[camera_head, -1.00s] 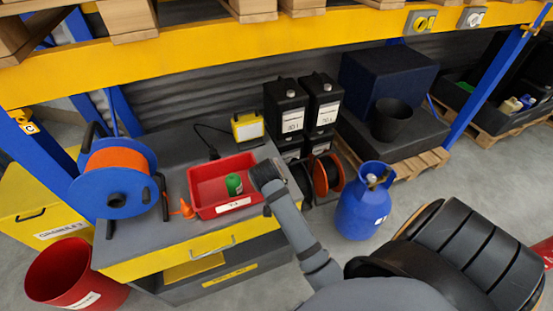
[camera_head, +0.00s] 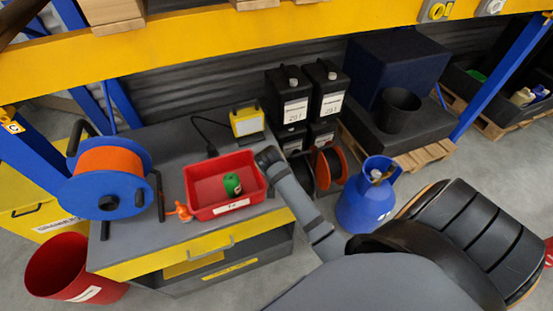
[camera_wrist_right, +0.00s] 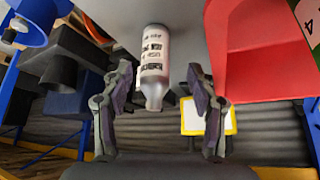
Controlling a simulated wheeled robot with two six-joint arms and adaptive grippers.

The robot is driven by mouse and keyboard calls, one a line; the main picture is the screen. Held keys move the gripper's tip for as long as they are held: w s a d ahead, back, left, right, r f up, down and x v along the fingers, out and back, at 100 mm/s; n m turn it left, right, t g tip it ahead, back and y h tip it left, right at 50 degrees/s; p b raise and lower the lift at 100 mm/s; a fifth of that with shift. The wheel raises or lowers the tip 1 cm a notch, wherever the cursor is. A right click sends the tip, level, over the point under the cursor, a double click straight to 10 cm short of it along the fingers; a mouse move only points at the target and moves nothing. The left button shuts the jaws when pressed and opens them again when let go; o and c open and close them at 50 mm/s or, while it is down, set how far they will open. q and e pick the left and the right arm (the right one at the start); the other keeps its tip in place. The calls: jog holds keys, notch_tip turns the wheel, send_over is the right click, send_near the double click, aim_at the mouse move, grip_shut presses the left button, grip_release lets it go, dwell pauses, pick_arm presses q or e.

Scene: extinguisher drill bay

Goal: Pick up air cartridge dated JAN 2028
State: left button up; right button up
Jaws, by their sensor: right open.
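A pale silver cartridge (camera_wrist_right: 154,58) with a narrow neck shows in the right wrist view. Dark printing is on its side, upside down and too blurred for me to read a date. My right gripper (camera_wrist_right: 158,78) is open, with one finger on each side of the cartridge and visible gaps. In the head view my right gripper (camera_head: 268,157) is at the right edge of the red tray, and the cartridge is hidden there. A green can-like item (camera_head: 232,184) lies in the red tray (camera_head: 219,211). My left gripper is not in view.
The yellow-framed lamp (camera_head: 247,122) stands behind the tray; it also shows in the right wrist view (camera_wrist_right: 206,117). A blue cable reel (camera_head: 103,191) and an orange nozzle-like piece (camera_head: 179,211) are left of the tray. Black canisters (camera_head: 288,94) and a blue gas bottle (camera_head: 365,202) are to the right.

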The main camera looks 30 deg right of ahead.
jog(key=x, duration=0.4)
jog(key=shift+s+d+f+p, duration=0.15)
jog(key=shift+d+f+p, duration=0.2)
jog(key=shift+f, duration=0.1)
jog(key=shift+a, duration=0.15)
jog(key=shift+c, duration=1.4)
grip_shut()
